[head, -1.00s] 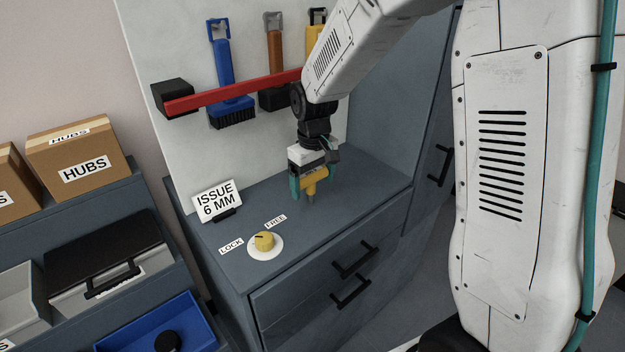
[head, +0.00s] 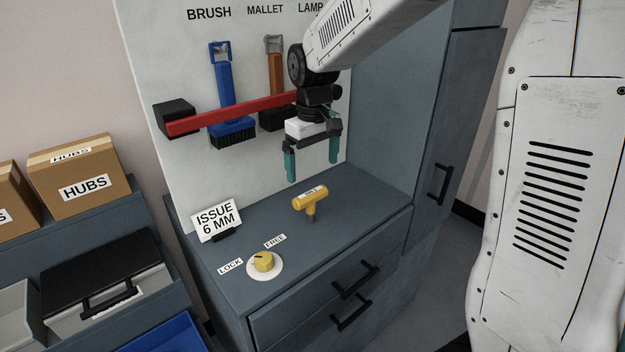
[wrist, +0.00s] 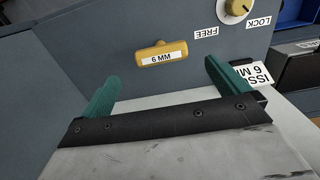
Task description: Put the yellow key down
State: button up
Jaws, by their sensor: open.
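The yellow key (head: 311,200) is a T-shaped tool with a yellow handle and a grey shank. It stands on the grey cabinet top (head: 353,193), handle up. In the wrist view its handle (wrist: 160,54) shows a "6 MM" label. My gripper (head: 313,172) is open and empty, its teal fingers above the key and apart from it. In the wrist view the two fingers (wrist: 157,90) are spread wide with the key beyond them. The key's lower tip is hard to make out.
A yellow knob (head: 264,262) sits between LOCK and FREE labels. An "ISSUE 6 MM" sign (head: 215,220) stands at the back left. A red bar (head: 235,112) crosses before the hanging blue brush (head: 224,90) and mallet (head: 276,75). The right cabinet top is clear.

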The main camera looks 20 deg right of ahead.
jog(key=s+d+r+m, duration=0.1)
jog(key=s+r, duration=0.2)
jog(key=s, duration=0.4)
jog(key=s+d+r+m, duration=0.1)
jog(key=s+r, duration=0.3)
jog(key=s, duration=0.3)
jog(key=s+f+m+t, duration=0.1)
jog(key=s+f, duration=0.1)
jog(key=s, duration=1.3)
jog(key=shift+s+d+m, duration=0.3)
jog(key=shift+s+d, duration=0.05)
